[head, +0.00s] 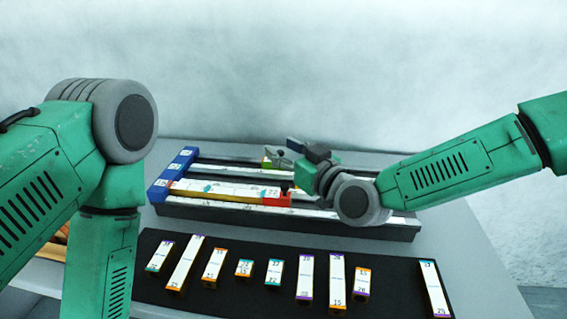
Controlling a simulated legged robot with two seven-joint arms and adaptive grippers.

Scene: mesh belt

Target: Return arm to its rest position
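My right arm (440,178) comes in from the right and reaches over the back part of a black rack (390,230). My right gripper (280,154) is at its end, above the rack's far rows. Its grey fingers are small and partly overlap, so I cannot tell whether they are open or shut. A small green and red piece (267,163) shows right beside the fingertips; whether they touch it is unclear. My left arm (105,190) bends down at the left, and its gripper is out of the picture.
The rack has a blue end piece (172,176) and a row of white strips ending in a red piece (275,197). In front, a black mat (400,295) bears several white labelled bars with coloured ends. The grey table (470,285) is clear at the right.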

